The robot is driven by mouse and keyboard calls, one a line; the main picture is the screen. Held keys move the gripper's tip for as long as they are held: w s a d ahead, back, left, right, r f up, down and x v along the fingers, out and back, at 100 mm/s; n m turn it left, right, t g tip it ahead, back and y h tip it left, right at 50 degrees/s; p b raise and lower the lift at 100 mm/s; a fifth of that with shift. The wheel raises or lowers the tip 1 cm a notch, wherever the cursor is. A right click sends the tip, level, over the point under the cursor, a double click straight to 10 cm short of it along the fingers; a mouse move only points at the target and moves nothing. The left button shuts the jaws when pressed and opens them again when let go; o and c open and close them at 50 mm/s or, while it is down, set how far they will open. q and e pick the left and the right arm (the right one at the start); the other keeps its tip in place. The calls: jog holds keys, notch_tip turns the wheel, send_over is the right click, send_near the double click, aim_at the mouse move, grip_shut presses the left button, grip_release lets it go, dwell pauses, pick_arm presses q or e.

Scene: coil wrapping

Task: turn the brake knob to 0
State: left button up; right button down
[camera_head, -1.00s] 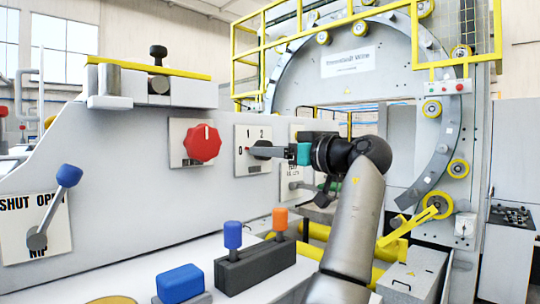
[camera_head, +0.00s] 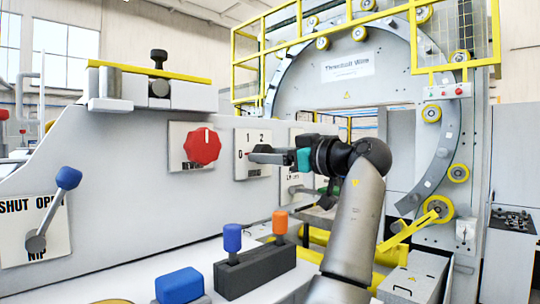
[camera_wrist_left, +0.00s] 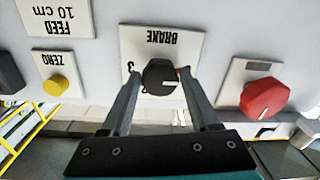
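The brake knob (camera_wrist_left: 160,77) is black and sits on a white plate (camera_wrist_left: 187,50) marked BRAKE in the left wrist view, where the picture is upside down. A small red mark shows at the knob's right edge there. In the head view the plate (camera_head: 240,135) shows 1 and 2 on top and 0 at the left, with a red mark near the 0. My left gripper (camera_wrist_left: 160,82) has a finger on each side of the knob and looks open, with little clearance. It also shows in the head view (camera_head: 252,156), hiding much of the knob. My right gripper is not in view.
A red knob (camera_head: 202,146) is left of the brake plate. A yellow ZERO button (camera_wrist_left: 55,85) is on the other side. Blue (camera_head: 232,237) and orange (camera_head: 280,223) levers stand below, and a blue-tipped lever (camera_head: 68,178) is at far left.

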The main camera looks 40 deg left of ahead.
pick_arm(q)
jog(key=o, duration=0.3)
jog(key=d+b, duration=0.1)
jog(key=d, duration=1.4)
jog(key=shift+s+d+b, duration=0.15)
jog(key=shift+s+b, duration=0.2)
jog(key=shift+s, duration=0.05)
